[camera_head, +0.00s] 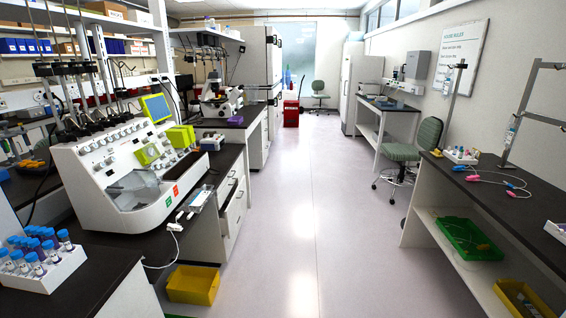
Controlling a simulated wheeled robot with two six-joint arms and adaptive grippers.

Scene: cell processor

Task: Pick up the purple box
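Neither of my grippers is in view.
A rack of blue-capped tubes (45,268) stands at the near left. A yellow bin (193,285) is on the floor below the left bench. The right bench (490,190) has a green tray (468,238) on its lower shelf. The middle aisle is clear; a green chair (410,150) stands at right.

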